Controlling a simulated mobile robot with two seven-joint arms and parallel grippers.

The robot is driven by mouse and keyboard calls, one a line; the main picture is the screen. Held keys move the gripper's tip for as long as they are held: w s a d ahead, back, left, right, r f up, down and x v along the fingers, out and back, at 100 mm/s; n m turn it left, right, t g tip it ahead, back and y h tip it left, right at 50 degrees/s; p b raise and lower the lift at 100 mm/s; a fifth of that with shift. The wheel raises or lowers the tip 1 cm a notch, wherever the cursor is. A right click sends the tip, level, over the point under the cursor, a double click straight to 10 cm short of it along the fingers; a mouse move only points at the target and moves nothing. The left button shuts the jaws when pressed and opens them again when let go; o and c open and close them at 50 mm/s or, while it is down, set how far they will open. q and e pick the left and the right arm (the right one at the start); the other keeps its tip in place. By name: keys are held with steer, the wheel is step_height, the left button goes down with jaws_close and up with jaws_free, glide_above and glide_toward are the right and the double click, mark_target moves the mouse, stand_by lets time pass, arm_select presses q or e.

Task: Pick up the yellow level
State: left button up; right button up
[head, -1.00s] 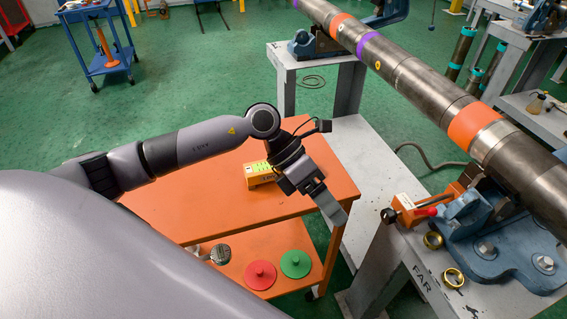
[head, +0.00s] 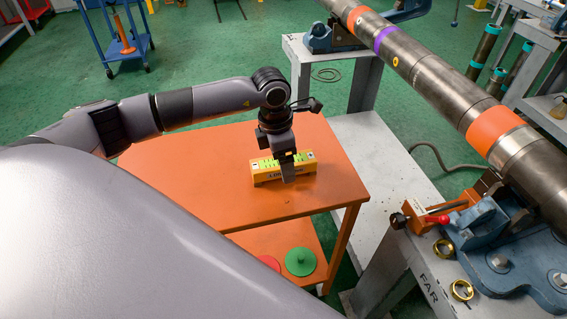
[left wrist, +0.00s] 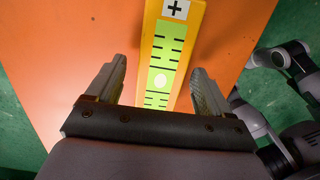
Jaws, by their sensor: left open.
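The yellow level (head: 305,163) lies on the orange table top (head: 200,190), with green vial markings along its upper face. In the left wrist view the level (left wrist: 147,40) runs lengthwise away from me, with a plus sign on its far part. My left gripper (head: 288,178) points down at the level and partly hides its middle in the head view. In the left wrist view the left gripper's fingers (left wrist: 158,85) are apart, one on each side of the level, with gaps between. Contact is not visible. My right gripper is not in view.
A green disc (head: 301,262) and a partly hidden red disc (head: 268,262) sit on the lower shelf. A grey bench with a blue vise (head: 480,230) and a long steel pipe (head: 440,90) stands to the right. Brass rings (head: 462,290) lie on the bench.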

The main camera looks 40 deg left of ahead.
arm_select(q)
steer(key=shift+f, duration=0.35)
steer(key=c, duration=1.3)
steer(key=shift+r, duration=0.15)
steer(key=shift+c, duration=0.3)
steer(key=shift+w+r, duration=0.1)
